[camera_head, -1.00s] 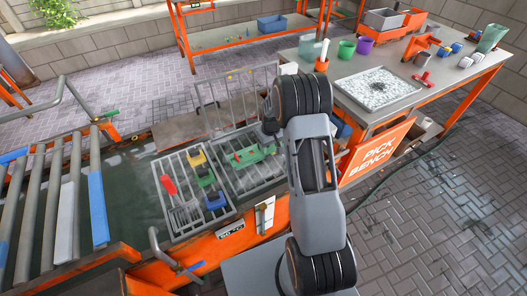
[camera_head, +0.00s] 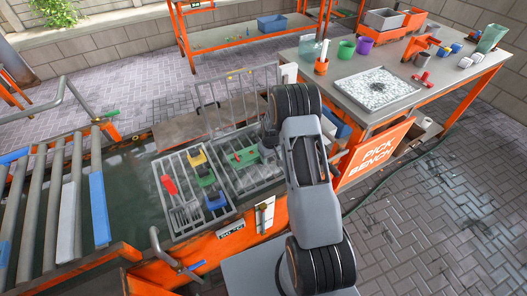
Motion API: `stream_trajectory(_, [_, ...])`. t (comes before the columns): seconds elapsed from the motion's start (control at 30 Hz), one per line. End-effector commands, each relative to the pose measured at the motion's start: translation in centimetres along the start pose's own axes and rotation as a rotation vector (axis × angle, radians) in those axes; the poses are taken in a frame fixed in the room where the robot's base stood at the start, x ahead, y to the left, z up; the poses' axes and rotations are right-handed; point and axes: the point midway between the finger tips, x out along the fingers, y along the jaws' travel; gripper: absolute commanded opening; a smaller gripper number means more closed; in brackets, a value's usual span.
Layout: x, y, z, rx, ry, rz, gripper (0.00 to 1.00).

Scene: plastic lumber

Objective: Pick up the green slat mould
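A green mould (camera_head: 245,157) with a small red part lies in the right-hand section of the metal-barred rack (camera_head: 252,184), over the dark tank. I take it for the slat mould. My gripper (camera_head: 267,152) is at its right end, largely hidden behind my arm, and covers part of it. I cannot tell whether the fingers touch it or are open or shut. Another small green piece (camera_head: 205,177) lies in the left-hand section of the rack, between a yellow piece (camera_head: 197,158) and a blue piece (camera_head: 215,201).
A red tool (camera_head: 169,185) lies in the left section. An upright barred lid (camera_head: 238,98) stands behind the rack. The pick bench (camera_head: 430,92) with a tray (camera_head: 377,90) and several cups is at right. Rollers (camera_head: 45,205) are at left.

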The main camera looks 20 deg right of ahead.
Motion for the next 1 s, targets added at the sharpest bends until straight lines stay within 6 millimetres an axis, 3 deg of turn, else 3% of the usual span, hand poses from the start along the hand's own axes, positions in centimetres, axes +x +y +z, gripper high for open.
stream_trajectory(0.07, [-0.01, 0.00, 0.01, 0.000, 0.000, 0.000, 0.52])
stream_trajectory(0.6, [-0.03, -0.01, 0.02, 0.000, -0.001, 0.000, 0.00])
stream_trajectory(1.0, [-0.04, 0.00, 0.01, 0.000, -0.001, 0.000, 0.00])
